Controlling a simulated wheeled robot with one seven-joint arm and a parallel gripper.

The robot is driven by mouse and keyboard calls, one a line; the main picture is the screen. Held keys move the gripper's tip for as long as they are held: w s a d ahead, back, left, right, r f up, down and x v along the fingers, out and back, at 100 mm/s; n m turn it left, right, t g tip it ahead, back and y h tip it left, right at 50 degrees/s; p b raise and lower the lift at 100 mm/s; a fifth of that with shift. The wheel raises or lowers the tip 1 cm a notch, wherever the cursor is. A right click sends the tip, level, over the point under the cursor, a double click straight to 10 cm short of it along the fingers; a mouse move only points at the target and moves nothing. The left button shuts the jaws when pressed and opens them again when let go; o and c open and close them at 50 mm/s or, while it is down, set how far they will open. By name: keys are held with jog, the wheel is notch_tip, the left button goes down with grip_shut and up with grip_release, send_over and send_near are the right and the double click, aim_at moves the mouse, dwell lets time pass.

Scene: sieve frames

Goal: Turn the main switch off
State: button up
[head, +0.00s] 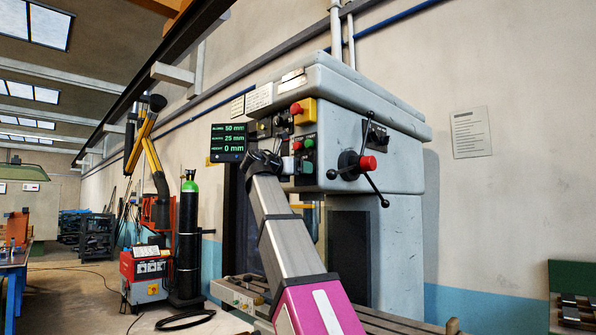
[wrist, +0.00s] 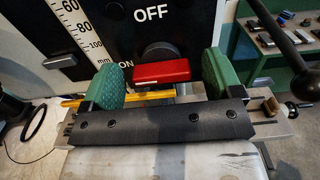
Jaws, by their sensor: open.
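The main switch shows in the wrist view as a red bar handle (wrist: 161,71) on a dark round knob, on a black plate. The handle lies level, its left end by the ON mark (wrist: 126,64); the OFF mark (wrist: 151,13) is above the knob. My gripper (wrist: 160,76) is open, with one green finger pad at each end of the handle and gaps between. In the head view my gripper (head: 264,158) is in front of the grey machine's (head: 360,95) control panel and seems to hide the switch.
Beside my gripper are push buttons (head: 308,143) and a green-lit readout (head: 229,137). A three-armed lever with a red knob (head: 368,163) sticks out to the right.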

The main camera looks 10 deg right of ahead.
jog(key=shift+w+d, duration=0.1)
jog(key=shift+d, duration=0.1)
jog(key=c, duration=0.9)
